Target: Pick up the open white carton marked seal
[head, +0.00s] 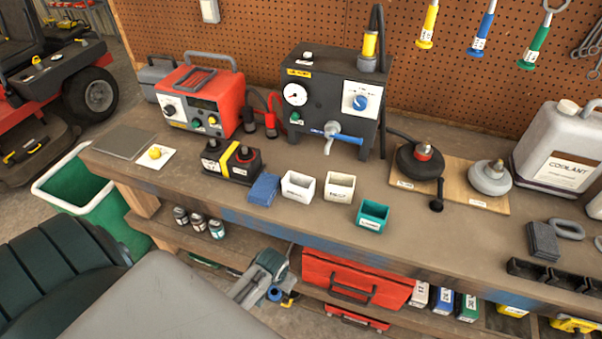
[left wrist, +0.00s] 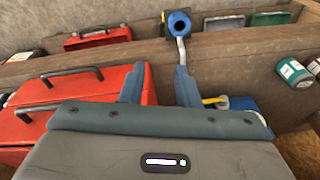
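A row of small open cartons stands on the workbench in the head view. A white carton (head: 297,188) stands right of a blue one (head: 263,190). A cream-white carton (head: 339,188) is just to its right, and a teal carton (head: 372,217) sits nearer the front edge. Their front marks are too small to read, so I cannot tell which is marked seal. My left gripper (left wrist: 160,82) shows two blue fingers apart with nothing held between them, low by the red toolbox. It is clear of the white cartons. My right gripper is not in view.
A black battery (head: 231,162) stands left of the cartons. A dark test unit (head: 335,95) with a blue tap stands behind them. Under the bench are a red toolbox (head: 355,280) and several cans (head: 197,222). The bench's front edge lies close before the cartons.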

